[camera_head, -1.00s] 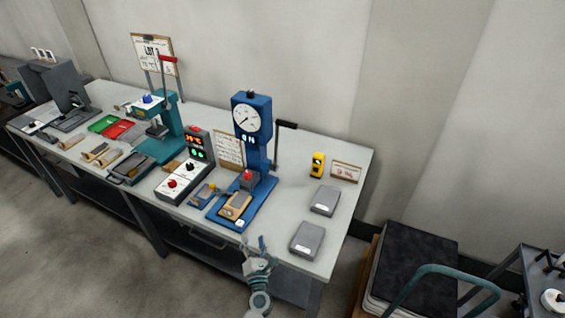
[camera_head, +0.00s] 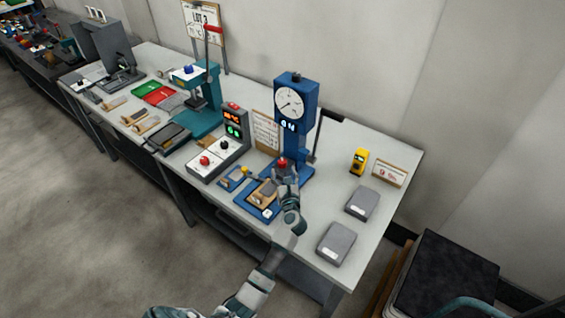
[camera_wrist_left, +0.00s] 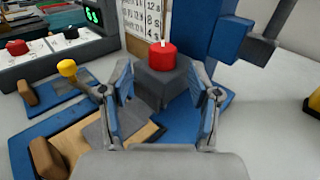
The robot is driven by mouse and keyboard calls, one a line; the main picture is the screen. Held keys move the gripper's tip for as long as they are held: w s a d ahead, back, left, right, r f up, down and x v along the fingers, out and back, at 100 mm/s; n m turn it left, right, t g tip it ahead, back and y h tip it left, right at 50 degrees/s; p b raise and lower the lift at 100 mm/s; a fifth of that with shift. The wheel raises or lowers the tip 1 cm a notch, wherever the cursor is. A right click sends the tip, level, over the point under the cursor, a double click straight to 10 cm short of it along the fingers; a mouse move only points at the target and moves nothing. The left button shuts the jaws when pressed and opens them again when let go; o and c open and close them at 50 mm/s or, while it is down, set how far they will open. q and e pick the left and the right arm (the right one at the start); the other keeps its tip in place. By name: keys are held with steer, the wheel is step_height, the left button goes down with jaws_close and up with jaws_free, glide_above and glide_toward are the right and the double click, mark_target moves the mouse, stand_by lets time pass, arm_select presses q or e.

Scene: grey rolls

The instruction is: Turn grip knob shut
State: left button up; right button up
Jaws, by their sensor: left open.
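A red knob (camera_head: 283,161) with a white mark on top sits on a dark grey block (camera_wrist_left: 163,84) at the blue gauge stand (camera_head: 296,105). It shows clearly in the left wrist view (camera_wrist_left: 162,55). My left gripper (camera_head: 286,175) comes in from the near side of the table. In the left wrist view its open fingers (camera_wrist_left: 160,80) stand on either side of the grey block, with the red knob beyond and between them. I cannot tell whether they touch the block. The jaws look empty. My right gripper is not in view.
A control box (camera_head: 217,156) with red and black knobs stands left of the stand. A small yellow knob (camera_wrist_left: 67,68) and wooden pieces lie close to the left finger. A black lever (camera_head: 325,125) rises at the right. Grey boxes (camera_head: 336,243) lie near the right edge.

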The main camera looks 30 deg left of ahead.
mark_target(283, 166)
arm_select(q)
steer(key=x, duration=0.4)
steer(key=shift+w+a+b, duration=0.15)
steer(key=shift+w+b, duration=0.1)
steer(key=shift+b, duration=0.05)
steer(key=shift+w+r, duration=0.15)
steer(key=shift+w, duration=0.35)
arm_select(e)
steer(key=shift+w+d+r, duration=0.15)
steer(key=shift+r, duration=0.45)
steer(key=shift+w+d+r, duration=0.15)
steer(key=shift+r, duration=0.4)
arm_select(q)
steer(key=shift+a, duration=0.2)
steer(key=shift+c, duration=1.2)
steer(key=shift+a, duration=0.2)
steer(key=c, duration=0.9)
steer(key=shift+d, duration=0.1)
steer(key=shift+c, duration=0.2)
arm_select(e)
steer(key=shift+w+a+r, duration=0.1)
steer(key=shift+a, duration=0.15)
